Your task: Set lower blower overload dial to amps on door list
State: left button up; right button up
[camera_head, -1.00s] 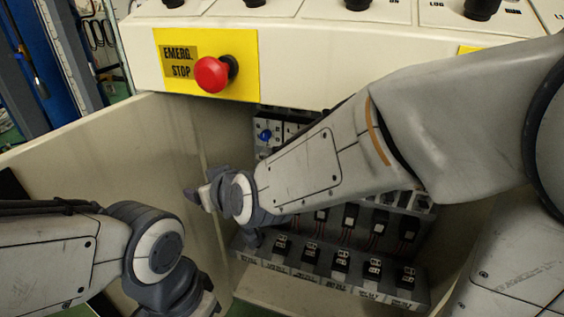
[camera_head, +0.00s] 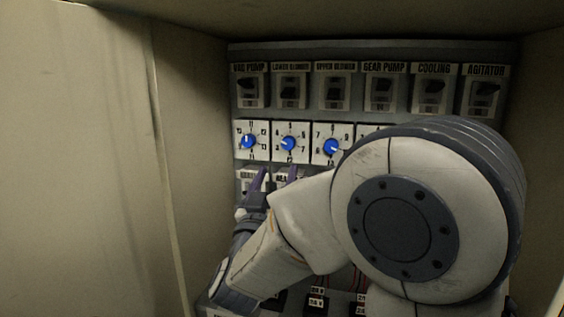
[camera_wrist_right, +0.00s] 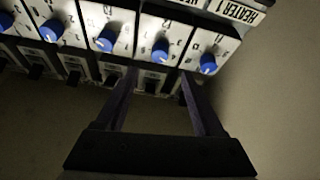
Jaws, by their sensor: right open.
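The lower blower overload dial (camera_head: 289,143) is a blue knob on a white numbered plate, second from left in its row under the LOWER BLOWER switch (camera_head: 290,88). Its exact setting is too small to read. My right gripper (camera_head: 275,175) is open and empty, its fingers pointing up just below the dial row. In the right wrist view the open fingers (camera_wrist_right: 157,72) point toward a blue knob (camera_wrist_right: 160,50), which looks like the same dial; no contact is clear. The door's amps list and my left gripper are not in view.
The vac pump dial (camera_head: 249,141) and upper blower dial (camera_head: 330,146) sit close on either side. My right arm hides the dials farther right and much of the lower rows. Cabinet walls (camera_head: 190,130) close in the space at both sides.

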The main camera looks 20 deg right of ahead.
aim_at(287, 145)
jog(key=b+x, duration=0.2)
jog(key=x, duration=0.6)
jog(key=shift+w+d, duration=0.2)
jog(key=shift+w+d+r+b, duration=0.25)
jog(key=shift+w+r+b, duration=0.15)
jog(key=shift+w, duration=0.1)
grip_shut()
